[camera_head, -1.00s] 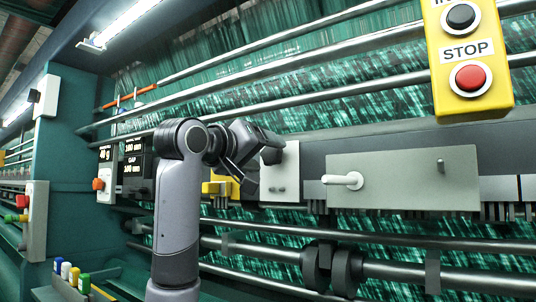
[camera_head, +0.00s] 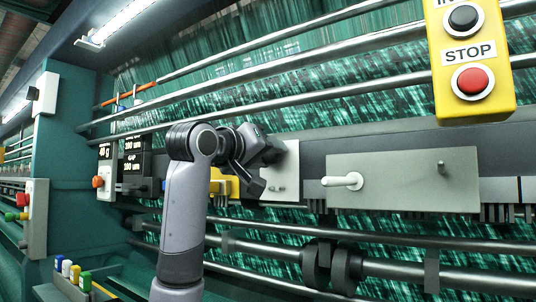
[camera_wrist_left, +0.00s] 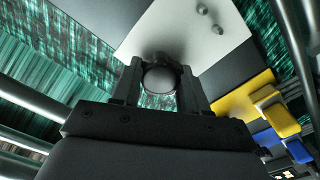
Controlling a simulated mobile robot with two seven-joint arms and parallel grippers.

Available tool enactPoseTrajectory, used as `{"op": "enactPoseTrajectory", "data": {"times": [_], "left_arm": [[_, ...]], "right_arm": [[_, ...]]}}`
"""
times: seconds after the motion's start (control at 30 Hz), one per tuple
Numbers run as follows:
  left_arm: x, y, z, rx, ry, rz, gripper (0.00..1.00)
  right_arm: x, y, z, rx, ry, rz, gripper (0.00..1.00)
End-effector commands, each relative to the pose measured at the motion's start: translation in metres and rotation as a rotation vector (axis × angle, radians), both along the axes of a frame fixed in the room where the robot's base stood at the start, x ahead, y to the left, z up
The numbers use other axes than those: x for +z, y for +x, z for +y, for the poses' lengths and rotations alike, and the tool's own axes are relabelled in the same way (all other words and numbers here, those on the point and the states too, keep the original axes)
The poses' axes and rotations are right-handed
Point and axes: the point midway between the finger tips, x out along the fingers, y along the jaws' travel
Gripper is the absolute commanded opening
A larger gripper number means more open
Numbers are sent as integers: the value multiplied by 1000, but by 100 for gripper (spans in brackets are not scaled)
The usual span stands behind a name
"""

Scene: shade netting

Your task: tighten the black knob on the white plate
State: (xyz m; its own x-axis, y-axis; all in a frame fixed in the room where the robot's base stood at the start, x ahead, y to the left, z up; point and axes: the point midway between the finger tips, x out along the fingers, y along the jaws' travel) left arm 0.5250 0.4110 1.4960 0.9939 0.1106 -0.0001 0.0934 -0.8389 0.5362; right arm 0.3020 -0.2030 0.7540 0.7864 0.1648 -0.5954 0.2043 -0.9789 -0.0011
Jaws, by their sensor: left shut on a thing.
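The white plate (camera_head: 283,176) is an upright pale panel on the machine, left of the larger grey-green panel; it also shows in the left wrist view (camera_wrist_left: 190,36). The black knob (camera_wrist_left: 160,79) is round and dark, at the plate's edge between the two fingers in the left wrist view. My left gripper (camera_head: 271,160) is at the plate's upper left and is shut on the knob; its fingers also show in the left wrist view (camera_wrist_left: 158,84). In the head view the gripper hides the knob. My right gripper is not in view.
A yellow block (camera_head: 226,184) sits just left of the plate. The grey-green panel (camera_head: 400,180) with a white handle (camera_head: 343,181) is to the right. Steel rollers run above and below. A yellow STOP box (camera_head: 471,100) hangs at upper right.

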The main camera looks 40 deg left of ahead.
Motion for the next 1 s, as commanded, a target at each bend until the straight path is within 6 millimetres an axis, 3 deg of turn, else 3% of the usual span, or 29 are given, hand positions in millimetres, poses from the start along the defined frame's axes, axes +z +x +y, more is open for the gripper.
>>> {"op": "enactPoseTrajectory", "data": {"times": [0.03, 0.07, 0.1, 0.13, 0.47, 1.0], "left_arm": [[1, 0, 0, 0, 33, 5, 0], [0, 0, 0, -1, 36, 5, 50], [0, 0, 0, -1, 34, 5, 63], [0, 0, 0, -1, 33, 4, 69], [0, -2, 0, 0, 31, 3, 69], [0, -44, -5, 0, 31, 1, 69]], "right_arm": [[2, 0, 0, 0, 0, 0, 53], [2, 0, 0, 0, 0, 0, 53], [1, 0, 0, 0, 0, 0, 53], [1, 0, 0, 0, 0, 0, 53], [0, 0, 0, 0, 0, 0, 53], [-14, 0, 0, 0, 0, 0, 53]]}}
